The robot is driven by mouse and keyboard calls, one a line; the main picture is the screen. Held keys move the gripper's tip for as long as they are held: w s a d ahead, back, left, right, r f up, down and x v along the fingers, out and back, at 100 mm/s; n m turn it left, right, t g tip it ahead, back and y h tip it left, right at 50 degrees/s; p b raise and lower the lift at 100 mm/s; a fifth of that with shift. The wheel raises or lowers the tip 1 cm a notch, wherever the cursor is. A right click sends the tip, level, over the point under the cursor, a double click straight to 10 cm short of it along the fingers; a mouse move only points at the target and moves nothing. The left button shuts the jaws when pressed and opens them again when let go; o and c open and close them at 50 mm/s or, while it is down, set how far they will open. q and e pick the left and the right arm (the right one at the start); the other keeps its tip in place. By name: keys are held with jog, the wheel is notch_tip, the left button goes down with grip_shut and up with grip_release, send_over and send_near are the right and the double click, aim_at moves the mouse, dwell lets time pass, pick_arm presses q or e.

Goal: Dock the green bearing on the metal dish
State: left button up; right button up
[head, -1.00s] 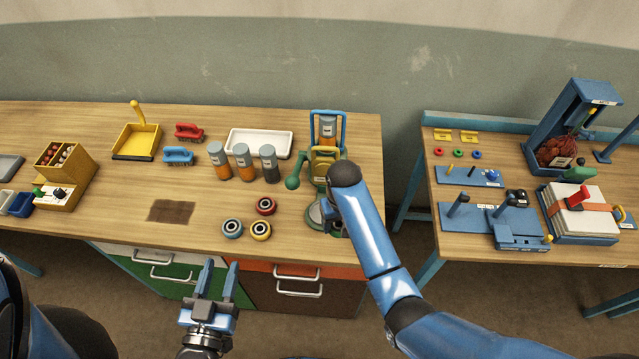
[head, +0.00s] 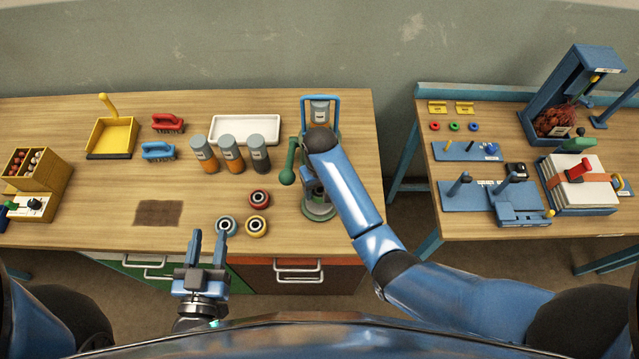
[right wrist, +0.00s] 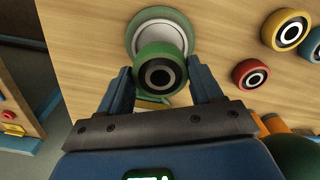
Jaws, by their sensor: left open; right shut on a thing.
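The green bearing (right wrist: 160,70), a green ring with a dark and white centre, sits between the fingers of my right gripper (right wrist: 163,80), which is shut on it. The metal dish (right wrist: 142,38), grey with a green rim, shows directly behind the bearing in the right wrist view. I cannot tell whether the bearing touches it. In the head view the dish (head: 318,210) is near the table's front right, and my right arm hides the bearing. My left gripper (head: 207,238) is open and empty at the table's front edge.
Red (head: 258,198), blue (head: 226,226) and yellow (head: 257,227) ringed bearings lie left of the dish. A green-knobbed lever (head: 288,175) and a blue frame (head: 320,98) stand close behind it. Several canisters (head: 231,152) stand further back. Table space around the brown patch (head: 158,213) is clear.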

aim_at(320, 197)
jog(key=shift+f, duration=0.45)
jog(key=shift+f+b, duration=1.45)
jog(key=shift+f, duration=0.2)
jog(key=shift+p, duration=0.55)
jog(key=shift+f+b, duration=0.4)
jog(key=shift+f, duration=0.15)
jog(key=o, duration=1)
jog(key=shift+s, duration=0.1)
